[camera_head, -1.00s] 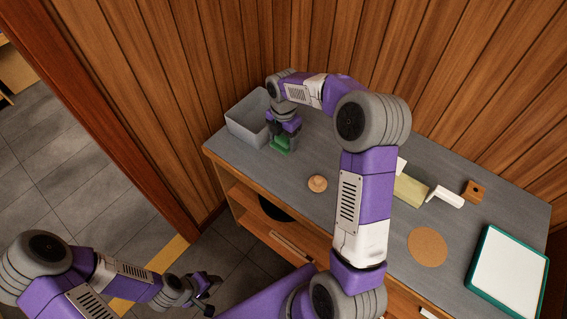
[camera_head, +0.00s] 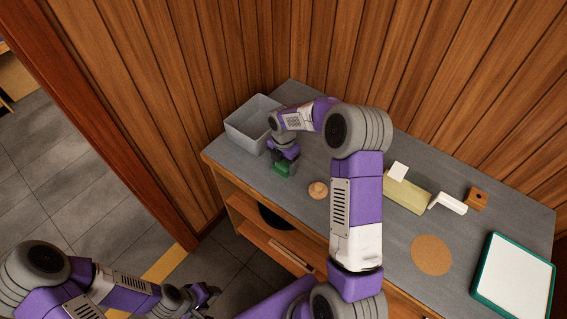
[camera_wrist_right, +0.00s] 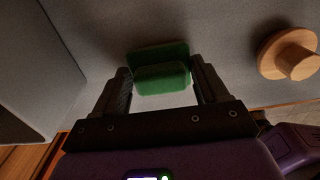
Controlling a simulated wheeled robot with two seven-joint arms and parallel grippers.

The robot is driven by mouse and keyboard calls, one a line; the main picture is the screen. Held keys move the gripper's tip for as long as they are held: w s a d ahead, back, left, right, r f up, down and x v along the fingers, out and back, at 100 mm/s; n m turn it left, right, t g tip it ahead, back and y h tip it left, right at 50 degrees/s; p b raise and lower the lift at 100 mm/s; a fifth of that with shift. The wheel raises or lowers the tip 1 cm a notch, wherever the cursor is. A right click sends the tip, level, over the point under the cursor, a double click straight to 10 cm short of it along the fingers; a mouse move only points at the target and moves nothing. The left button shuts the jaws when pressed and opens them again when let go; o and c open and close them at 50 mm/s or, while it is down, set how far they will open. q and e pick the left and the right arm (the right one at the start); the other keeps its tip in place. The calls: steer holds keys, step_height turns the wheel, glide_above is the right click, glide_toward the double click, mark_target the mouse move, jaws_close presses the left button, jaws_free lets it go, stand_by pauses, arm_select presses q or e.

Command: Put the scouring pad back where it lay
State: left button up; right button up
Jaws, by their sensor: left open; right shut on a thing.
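The green scouring pad (camera_head: 283,169) is between the fingers of my right gripper (camera_head: 284,162), at the left end of the grey counter (camera_head: 350,215). In the right wrist view the pad (camera_wrist_right: 162,76) shows between the two fingers of my right gripper (camera_wrist_right: 165,88), which is shut on it. The pad is close to the counter top; I cannot tell whether it touches. My left gripper (camera_head: 207,297) is open and empty, low in front of the counter and over the floor.
A grey open bin (camera_head: 246,127) stands left of the pad. A round wooden knob-like piece (camera_head: 318,190) lies to its right. Further right are an olive block (camera_head: 407,194), a white handled item (camera_head: 450,203), a wooden block (camera_head: 477,199), a cork disc (camera_head: 431,255) and a teal-rimmed tray (camera_head: 487,287).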

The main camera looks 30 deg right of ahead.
mark_target(283, 162)
steer(key=shift+f, duration=0.1)
steer(key=o, duration=1.7)
steer(key=shift+o, duration=0.2)
step_height(283, 162, up, 12)
steer(key=p, duration=0.2)
steer(key=shift+r, duration=0.2)
